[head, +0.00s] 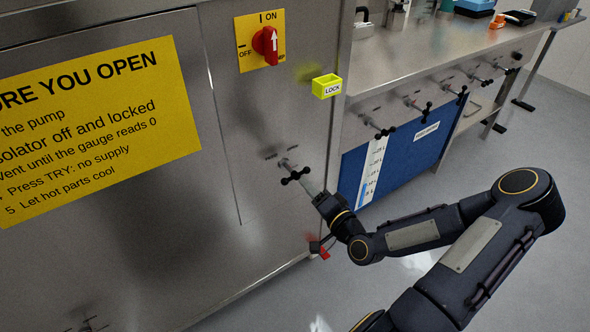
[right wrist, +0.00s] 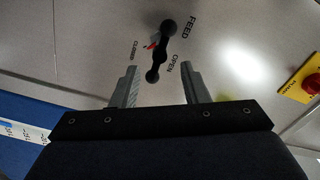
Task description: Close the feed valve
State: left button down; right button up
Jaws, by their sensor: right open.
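The feed valve's black two-knobbed handle (head: 294,175) sticks out of the steel cabinet front in the head view. In the right wrist view, the handle (right wrist: 161,52) stands slightly tilted beside the printed words FEED, OPEN and CLOSED. A small red mark shows beside the handle, on the CLOSED side; its exact reading is unclear. My right gripper (head: 309,183) is open at the handle. In the right wrist view, its two grey fingers (right wrist: 158,67) are apart, with the handle's lower knob between their tips and no visible contact. My left gripper is out of view.
A red isolator switch (head: 265,44) on a yellow plate points to ON. A yellow LOCK box (head: 327,86) sits above the valve. A yellow notice (head: 95,125) covers the left panel. A workbench (head: 440,50) with several black handles along its front stands at the right.

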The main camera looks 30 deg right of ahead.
aim_at(295, 174)
jog(key=w, duration=0.7)
jog(key=shift+w+a, duration=0.25)
jog(key=shift+a, duration=0.05)
